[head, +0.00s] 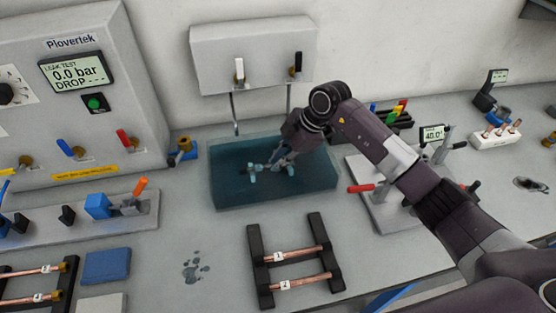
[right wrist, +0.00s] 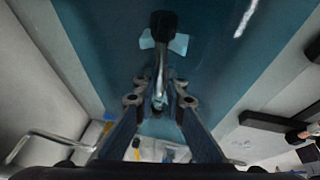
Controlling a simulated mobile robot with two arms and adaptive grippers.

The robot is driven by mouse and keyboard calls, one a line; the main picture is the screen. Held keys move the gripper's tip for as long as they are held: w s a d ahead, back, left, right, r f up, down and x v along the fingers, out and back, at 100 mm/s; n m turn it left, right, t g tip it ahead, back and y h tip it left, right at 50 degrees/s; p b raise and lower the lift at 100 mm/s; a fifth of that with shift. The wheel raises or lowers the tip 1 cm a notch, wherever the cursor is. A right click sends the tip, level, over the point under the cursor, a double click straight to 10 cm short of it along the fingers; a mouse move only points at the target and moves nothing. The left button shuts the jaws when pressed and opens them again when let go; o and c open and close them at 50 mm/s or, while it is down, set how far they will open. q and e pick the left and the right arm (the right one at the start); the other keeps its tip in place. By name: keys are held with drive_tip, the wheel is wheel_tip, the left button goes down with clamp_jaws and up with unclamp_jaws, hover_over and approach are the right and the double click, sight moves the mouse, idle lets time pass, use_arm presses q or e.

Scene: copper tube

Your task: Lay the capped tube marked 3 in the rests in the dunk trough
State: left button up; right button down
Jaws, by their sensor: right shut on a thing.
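The dunk trough (head: 225,196) is a blue-tinted, see-through tank at the middle back. Light blue rests (head: 253,170) show inside it, and one rest (right wrist: 179,44) shows in the right wrist view. My right gripper (head: 276,166) reaches down into the trough, its fingers shut on the tube (right wrist: 160,72). The tube's dark capped end (right wrist: 163,24) is at the light blue rest; I cannot tell whether the tube touches it. The fingers hide part of the tube, and its number is not readable. My left gripper is not in view.
A black rack (head: 257,268) with two copper tubes stands in front of the trough. Another tube rack (head: 68,275) is at the left front. The leak tester (head: 130,90) stands back left. A grey fixture with a red handle (head: 360,188) is right of the trough.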

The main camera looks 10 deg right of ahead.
drive_tip(key=shift+f, duration=0.2)
drive_tip(key=c, duration=1.9)
unclamp_jaws()
drive_tip(key=v, duration=1.2)
